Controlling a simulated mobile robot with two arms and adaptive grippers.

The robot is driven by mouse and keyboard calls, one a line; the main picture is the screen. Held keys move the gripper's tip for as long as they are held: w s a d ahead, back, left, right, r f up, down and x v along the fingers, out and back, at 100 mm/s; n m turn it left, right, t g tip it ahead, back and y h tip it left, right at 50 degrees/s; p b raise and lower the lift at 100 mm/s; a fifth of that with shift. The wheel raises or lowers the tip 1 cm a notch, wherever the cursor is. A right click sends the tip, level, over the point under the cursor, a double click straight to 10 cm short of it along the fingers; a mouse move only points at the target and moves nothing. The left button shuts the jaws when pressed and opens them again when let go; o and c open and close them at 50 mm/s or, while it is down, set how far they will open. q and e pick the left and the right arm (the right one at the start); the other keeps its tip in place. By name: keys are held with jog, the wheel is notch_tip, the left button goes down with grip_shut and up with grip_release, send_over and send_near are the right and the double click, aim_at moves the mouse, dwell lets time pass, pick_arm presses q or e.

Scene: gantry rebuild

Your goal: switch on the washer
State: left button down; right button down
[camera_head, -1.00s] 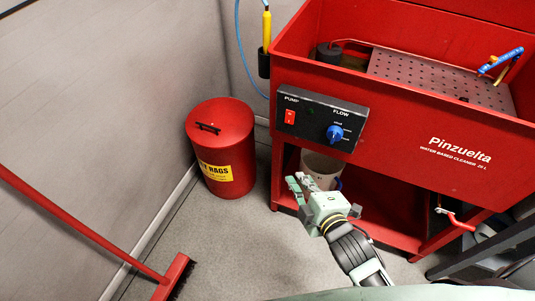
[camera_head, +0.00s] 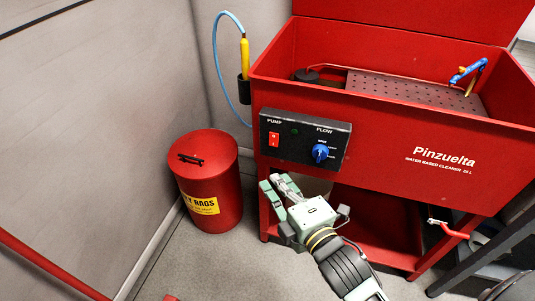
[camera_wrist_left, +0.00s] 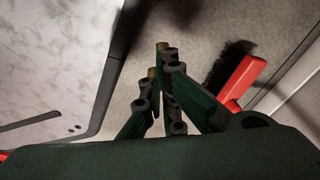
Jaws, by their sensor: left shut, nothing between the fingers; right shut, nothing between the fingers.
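The washer (camera_head: 400,150) is a red parts-washing sink on a stand, labelled Pinzuelta. On its front left is a black control panel (camera_head: 304,150) with a red PUMP switch (camera_head: 274,139), a dark round lamp (camera_head: 294,131) and a blue FLOW knob (camera_head: 320,152). My right gripper (camera_head: 277,186) is shut and empty, just below the panel and apart from the switch in the head view. My left gripper (camera_wrist_left: 160,80) shows only in the left wrist view, shut and empty above the floor, away from the washer.
A red rag bin (camera_head: 208,175) stands left of the washer by the wall. A yellow-handled tool on a blue hose (camera_head: 244,55) hangs at the washer's left side. A red broom (camera_wrist_left: 236,80) shows in the left wrist view. Grey floor lies in front of the bin.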

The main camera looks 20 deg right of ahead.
aim_at(274, 140)
pick_arm(q)
jog(key=shift+w+d+r+b, duration=0.15)
jog(key=shift+w+r+b, duration=0.25)
jog(key=shift+w+r, duration=0.45)
pick_arm(e)
jog(key=d+x, duration=0.2)
jog(key=x, duration=0.9)
jog(key=shift+w+d, duration=0.15)
jog(key=shift+d, duration=0.25)
pick_arm(q)
jog(key=shift+w+f, duration=0.1)
jog(key=shift+f, duration=0.05)
pick_arm(e)
jog(key=shift+f, duration=0.15)
